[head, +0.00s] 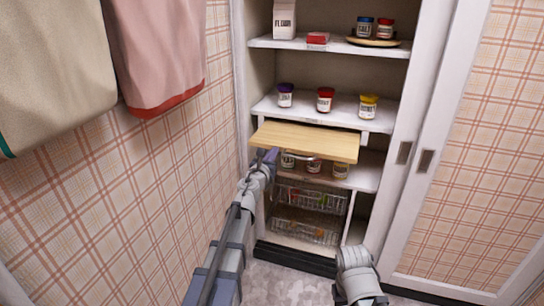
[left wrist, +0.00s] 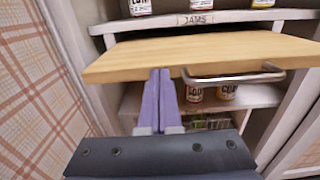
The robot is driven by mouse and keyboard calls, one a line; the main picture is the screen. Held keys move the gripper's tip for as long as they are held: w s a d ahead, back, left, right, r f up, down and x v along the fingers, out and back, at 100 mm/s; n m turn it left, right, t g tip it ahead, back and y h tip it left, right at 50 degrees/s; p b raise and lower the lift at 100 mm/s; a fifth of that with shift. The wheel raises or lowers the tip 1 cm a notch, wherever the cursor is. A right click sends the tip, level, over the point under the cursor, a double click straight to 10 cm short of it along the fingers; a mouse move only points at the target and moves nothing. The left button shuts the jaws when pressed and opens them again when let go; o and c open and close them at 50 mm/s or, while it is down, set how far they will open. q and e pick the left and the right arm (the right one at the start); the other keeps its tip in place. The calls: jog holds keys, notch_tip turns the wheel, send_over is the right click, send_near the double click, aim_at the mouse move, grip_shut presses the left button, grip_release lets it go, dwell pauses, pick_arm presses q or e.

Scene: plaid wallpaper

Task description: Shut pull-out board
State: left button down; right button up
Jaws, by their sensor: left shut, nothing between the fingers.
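The pull-out board (head: 305,140) is a light wooden slab sticking out of the cabinet under the jam shelf. In the left wrist view the board (left wrist: 190,50) spans the top of the picture, with a metal bar handle (left wrist: 235,78) on its front edge. My left gripper (head: 271,155) is shut and empty at the board's front edge, left of the handle. In the left wrist view its purple fingers (left wrist: 159,72) overlap the front edge; I cannot tell whether they touch it. My right gripper is not in view; only part of my right arm shows at the bottom.
Jars (head: 325,100) stand on the shelf (head: 345,107) above the board, and more jars (head: 340,169) stand below it. Wire baskets (head: 310,198) sit lower. A plaid wall with hanging towels (head: 160,50) is at left, and a sliding door (head: 465,150) is at right.

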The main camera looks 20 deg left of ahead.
aim_at(287, 131)
pick_arm(q)
jog(key=w, duration=1.7)
jog(key=shift+w+d, duration=0.15)
jog(key=shift+d, duration=0.15)
